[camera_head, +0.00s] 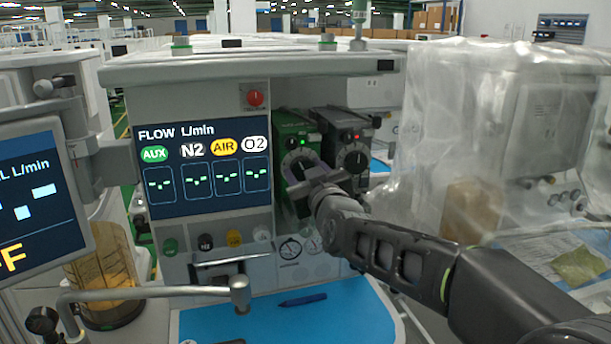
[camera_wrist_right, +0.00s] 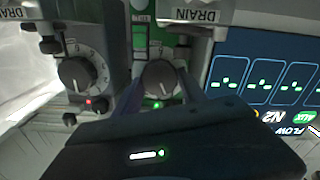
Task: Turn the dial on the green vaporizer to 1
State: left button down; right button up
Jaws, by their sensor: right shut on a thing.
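The green vaporizer (camera_head: 287,122) stands right of the flow display, with a small green light on its front. Its round dial (camera_head: 297,161) is partly covered by my right gripper (camera_head: 305,184). In the right wrist view, which is upside down, the dial (camera_wrist_right: 160,78) sits between the two fingers of the gripper (camera_wrist_right: 160,88). The gripper is shut on the dial. The dial's numbers are too small to read. My left gripper is in neither view.
A dark vaporizer (camera_head: 343,128) with a black dial and red light stands close on the right. The flow display (camera_head: 207,168) is on the left. A blue pen (camera_head: 302,300) lies on the blue work surface (camera_head: 335,318). Plastic-covered equipment (camera_head: 470,120) stands right of my arm.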

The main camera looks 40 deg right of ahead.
jog(key=shift+n, duration=1)
jog(key=o, duration=1.4)
jog(key=shift+c, duration=0.2)
jog(key=shift+s, duration=0.1)
jog(key=b+v, duration=0.2)
jog(key=v, duration=0.5)
jog(key=shift+s+a, duration=0.15)
jog(key=shift+s, duration=0.1)
